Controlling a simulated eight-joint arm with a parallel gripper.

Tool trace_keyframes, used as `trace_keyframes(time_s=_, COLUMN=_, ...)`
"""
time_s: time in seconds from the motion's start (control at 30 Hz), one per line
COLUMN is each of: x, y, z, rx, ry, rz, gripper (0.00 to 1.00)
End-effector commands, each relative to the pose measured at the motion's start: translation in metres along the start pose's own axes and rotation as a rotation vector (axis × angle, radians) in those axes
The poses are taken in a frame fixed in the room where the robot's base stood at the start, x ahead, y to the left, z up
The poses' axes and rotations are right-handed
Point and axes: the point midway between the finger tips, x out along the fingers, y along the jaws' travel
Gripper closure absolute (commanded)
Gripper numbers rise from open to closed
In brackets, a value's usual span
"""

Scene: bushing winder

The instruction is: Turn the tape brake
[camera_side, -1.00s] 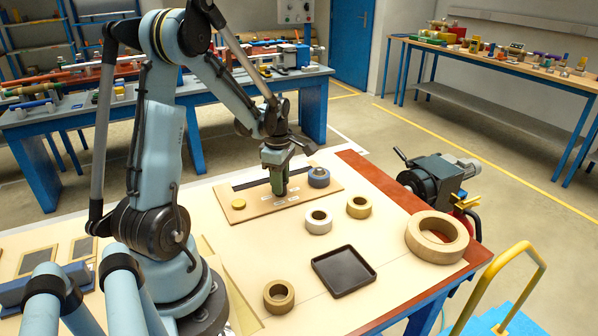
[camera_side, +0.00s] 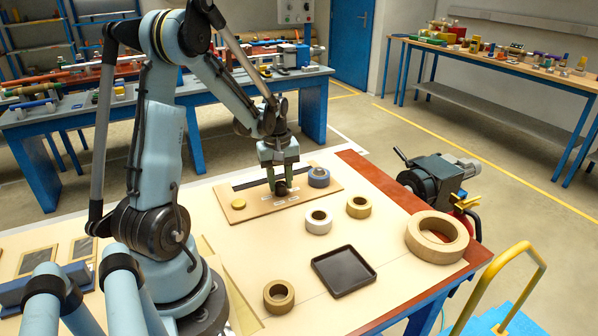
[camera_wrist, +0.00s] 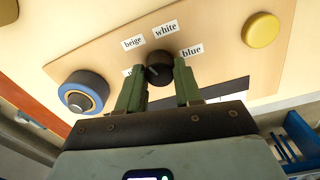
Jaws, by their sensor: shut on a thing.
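The tape brake is a dark round knob (camera_side: 281,187) on a tan board (camera_side: 262,207) on the table. In the wrist view the knob (camera_wrist: 159,67) sits among small labels reading beige (camera_wrist: 132,43), white (camera_wrist: 165,29) and blue (camera_wrist: 191,50). Another label is mostly hidden behind a finger. A small light mark shows on the knob. My gripper (camera_wrist: 160,80) has a green finger on each side of the knob and is shut on it. In the side view my gripper (camera_side: 280,184) points down at the board.
A blue-rimmed roll (camera_side: 319,177) and a yellow disc (camera_side: 238,204) flank the knob on the board. In front lie a white roll (camera_side: 318,229), a tan roll (camera_side: 359,213), a brown roll (camera_side: 278,304), a black tray (camera_side: 327,272) and a large tan ring (camera_side: 412,238).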

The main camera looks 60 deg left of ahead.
Motion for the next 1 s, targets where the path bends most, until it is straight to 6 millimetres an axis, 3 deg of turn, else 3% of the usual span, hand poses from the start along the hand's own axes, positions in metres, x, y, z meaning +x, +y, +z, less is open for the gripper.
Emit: trace_keyframes(time_s=1.0, x=-0.0004, y=0.0003, z=0.0000, rx=0.964, ry=-0.031, rz=0.001, gripper=0.96)
